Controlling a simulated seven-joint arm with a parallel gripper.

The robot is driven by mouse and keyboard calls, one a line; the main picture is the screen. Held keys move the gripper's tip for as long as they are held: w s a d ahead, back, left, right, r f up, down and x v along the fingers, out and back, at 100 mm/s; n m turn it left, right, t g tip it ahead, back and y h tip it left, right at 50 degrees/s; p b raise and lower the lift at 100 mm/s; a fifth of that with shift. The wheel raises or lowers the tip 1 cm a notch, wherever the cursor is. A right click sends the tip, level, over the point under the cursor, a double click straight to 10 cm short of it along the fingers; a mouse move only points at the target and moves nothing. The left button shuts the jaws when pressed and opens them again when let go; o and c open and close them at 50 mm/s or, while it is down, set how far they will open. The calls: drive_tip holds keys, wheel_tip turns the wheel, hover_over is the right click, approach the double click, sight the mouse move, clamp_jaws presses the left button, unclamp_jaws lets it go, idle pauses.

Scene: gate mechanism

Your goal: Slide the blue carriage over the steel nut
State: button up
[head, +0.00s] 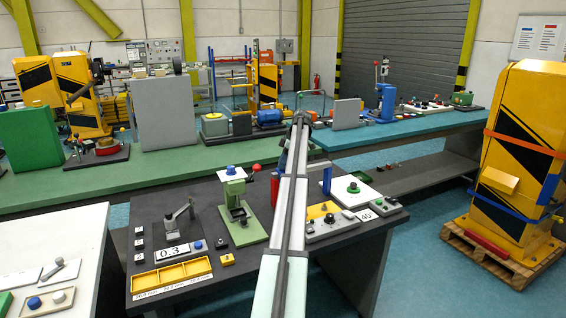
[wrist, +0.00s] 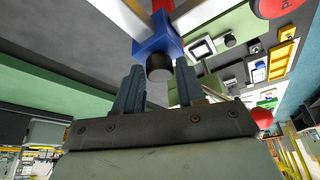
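The blue carriage (wrist: 150,42) is a blue block at the top middle of the wrist view, with a black knob (wrist: 159,68) pointing toward my gripper. My gripper (wrist: 160,75) has its two blue-grey fingers apart, one on each side of the knob. I cannot tell whether the fingers touch the knob. Pale bars run from the block to the upper left and upper right. In the head view my arm covers the gripper and most of the mechanism; a blue part (head: 327,178) shows just right of my arm. I cannot make out the steel nut in either view.
The dark bench (head: 150,215) holds a green press (head: 238,212), a yellow tray (head: 172,275), a 0.3 sign (head: 172,252) and a grey control box (head: 333,225). A red post (head: 275,188) stands close left of my arm. A green-topped bench (head: 130,180) lies behind.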

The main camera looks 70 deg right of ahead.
clamp_jaws()
drive_tip(key=s+d, duration=1)
drive_tip(key=shift+s+d, duration=0.35)
drive_tip(key=shift+o, duration=1.9)
unclamp_jaws()
drive_tip(key=v, duration=1.3)
drive_tip(key=shift+s+r, duration=0.2)
drive_tip(key=shift+r, duration=0.2)
